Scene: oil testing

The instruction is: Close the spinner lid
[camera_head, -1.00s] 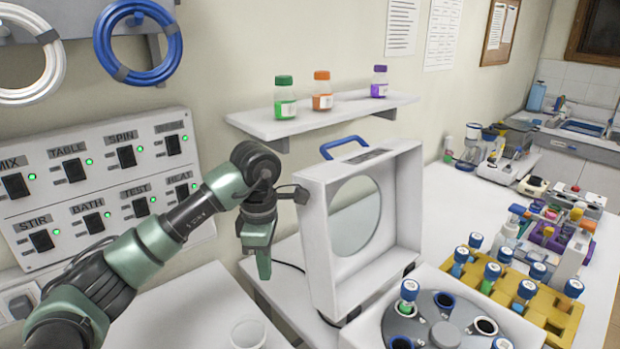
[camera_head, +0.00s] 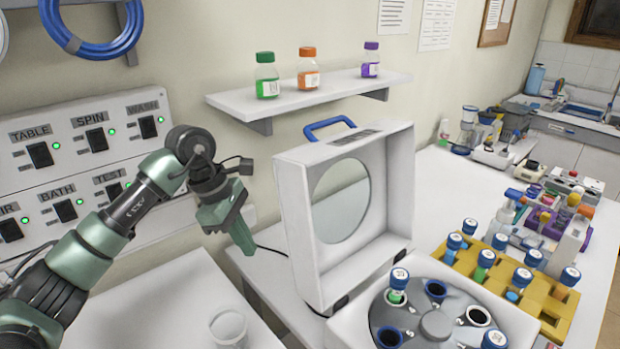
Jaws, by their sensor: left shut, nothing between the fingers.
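The spinner lid (camera_head: 292,215) is a white square box frame with a round window and a blue handle (camera_head: 329,126) on top. It stands open, upright on its hinge at the back left of the spinner (camera_head: 352,319). The spinner's grey rotor (camera_head: 437,324) is uncovered and holds several blue-capped vials and some empty holes. My left gripper (camera_head: 243,240) is shut and empty, pointing down to the left of the lid, apart from it in the picture. My right gripper is not in view.
A wall shelf (camera_head: 318,98) with three bottles is above the lid. A yellow rack (camera_head: 545,300) of vials stands right of the spinner. A clear cup (camera_head: 228,328) is at the lower left. A switch panel (camera_head: 75,165) is on the left wall.

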